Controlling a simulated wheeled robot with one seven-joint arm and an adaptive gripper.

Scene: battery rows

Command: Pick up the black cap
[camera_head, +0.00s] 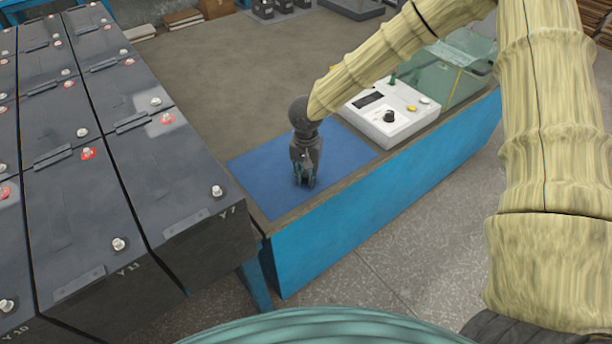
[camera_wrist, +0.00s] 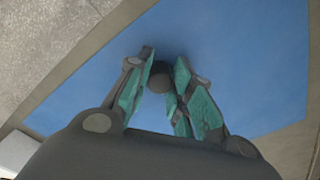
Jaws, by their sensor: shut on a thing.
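The black cap (camera_wrist: 160,76) is a small dark round piece between the fingertips of my gripper (camera_wrist: 158,84) in the wrist view. The teal finger pads press on it from both sides, so the gripper is shut on it. In the head view my gripper (camera_head: 305,180) points down over the blue mat (camera_head: 262,172) near the front left of the bench, and its fingers hide the cap. I cannot tell whether the cap touches the mat or is just above it.
Rows of large dark batteries (camera_head: 75,180) with metal terminals stand at the left. A white control box (camera_head: 395,115) with a knob sits right of the mat, with a clear glass tank (camera_head: 450,70) behind it. The rest of the mat is bare.

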